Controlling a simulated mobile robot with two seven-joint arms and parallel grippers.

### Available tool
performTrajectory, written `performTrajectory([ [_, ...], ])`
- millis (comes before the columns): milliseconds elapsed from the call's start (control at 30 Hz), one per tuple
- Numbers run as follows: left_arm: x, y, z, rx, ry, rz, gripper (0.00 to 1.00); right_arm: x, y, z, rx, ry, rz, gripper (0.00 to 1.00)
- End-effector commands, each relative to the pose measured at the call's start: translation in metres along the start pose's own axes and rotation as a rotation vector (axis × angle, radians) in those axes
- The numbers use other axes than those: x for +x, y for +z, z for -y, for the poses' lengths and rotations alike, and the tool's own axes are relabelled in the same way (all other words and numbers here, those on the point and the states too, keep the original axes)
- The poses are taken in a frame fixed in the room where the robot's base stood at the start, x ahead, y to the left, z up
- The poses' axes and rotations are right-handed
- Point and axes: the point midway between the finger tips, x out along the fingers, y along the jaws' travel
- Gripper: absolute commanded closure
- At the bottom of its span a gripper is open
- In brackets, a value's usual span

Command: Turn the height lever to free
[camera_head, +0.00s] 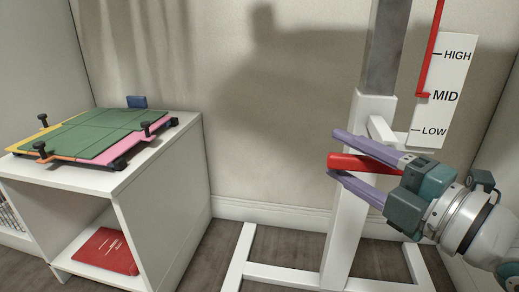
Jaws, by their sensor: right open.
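A red lever (350,162) sticks out to the left from a white upright post (346,215). My right gripper (336,156) comes in from the right, with its two purple fingers apart. One finger is above the red lever and the other below it, so the lever lies between them in the picture. I cannot tell whether either finger touches it. A white height scale (447,85) reads HIGH, MID and LOW, and a red pointer (423,94) stands at MID. My left gripper is out of view.
A white cabinet (165,165) stands at the left, with a green board (95,135) on top among black clamps and coloured pieces. A red book (105,252) lies on its lower shelf. The stand's white feet (290,275) spread over the floor. The wall is close behind.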

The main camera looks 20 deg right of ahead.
Motion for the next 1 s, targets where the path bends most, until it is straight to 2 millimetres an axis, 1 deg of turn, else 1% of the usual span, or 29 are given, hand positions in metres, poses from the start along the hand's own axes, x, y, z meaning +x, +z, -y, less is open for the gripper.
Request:
performTrajectory([
  [33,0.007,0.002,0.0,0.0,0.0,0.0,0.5,0.008,0.001,0.003,-0.001,0.003,0.0,0.43],
  [200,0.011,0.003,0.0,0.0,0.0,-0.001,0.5,0.02,0.0,0.001,0.0,0.0,0.0,0.43],
  [467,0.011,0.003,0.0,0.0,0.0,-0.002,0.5,0.022,0.0,0.0,0.001,-0.002,0.001,0.43],
  [500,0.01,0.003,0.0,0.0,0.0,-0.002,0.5,0.022,0.0,0.0,0.001,-0.002,0.001,0.44],
  [1000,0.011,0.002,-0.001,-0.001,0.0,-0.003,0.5,0.022,0.0,0.0,0.001,-0.002,0.001,1.0],
])
